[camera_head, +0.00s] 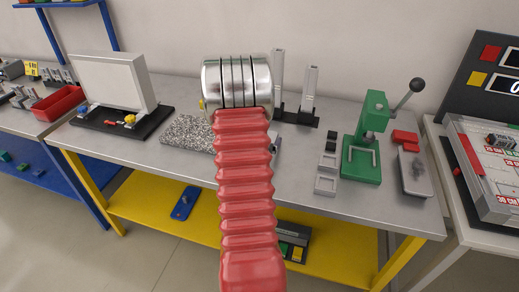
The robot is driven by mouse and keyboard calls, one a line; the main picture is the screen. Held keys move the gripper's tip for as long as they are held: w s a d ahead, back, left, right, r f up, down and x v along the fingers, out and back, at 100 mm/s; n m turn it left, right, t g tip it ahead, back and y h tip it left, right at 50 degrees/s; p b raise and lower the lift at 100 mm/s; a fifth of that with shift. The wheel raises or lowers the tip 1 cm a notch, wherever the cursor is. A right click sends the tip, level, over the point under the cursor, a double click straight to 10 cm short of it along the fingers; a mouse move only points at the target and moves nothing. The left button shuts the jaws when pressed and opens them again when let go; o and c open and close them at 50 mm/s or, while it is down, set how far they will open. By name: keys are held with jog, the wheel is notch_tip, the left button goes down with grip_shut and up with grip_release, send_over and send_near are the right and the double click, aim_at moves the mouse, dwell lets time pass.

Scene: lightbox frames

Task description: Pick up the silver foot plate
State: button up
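My arm, with red ribbed bellows and a large silver ringed cylinder at its end, rises through the middle of the view. It hides part of the grey table (300,180). My gripper's fingers do not show; they may be behind the cylinder. I cannot single out the silver foot plate for sure. A small silvery edge (276,144) shows just right of my arm, but most of it is hidden. Two upright silver pieces (309,92) stand on a black base (295,117) behind and right of my arm.
A speckled slab (187,133) lies left of my arm. A white-panelled frame (112,82) stands on a black base at left, near a red bin (58,103). A green lever press (364,150) stands right, beside small grey trays (326,184).

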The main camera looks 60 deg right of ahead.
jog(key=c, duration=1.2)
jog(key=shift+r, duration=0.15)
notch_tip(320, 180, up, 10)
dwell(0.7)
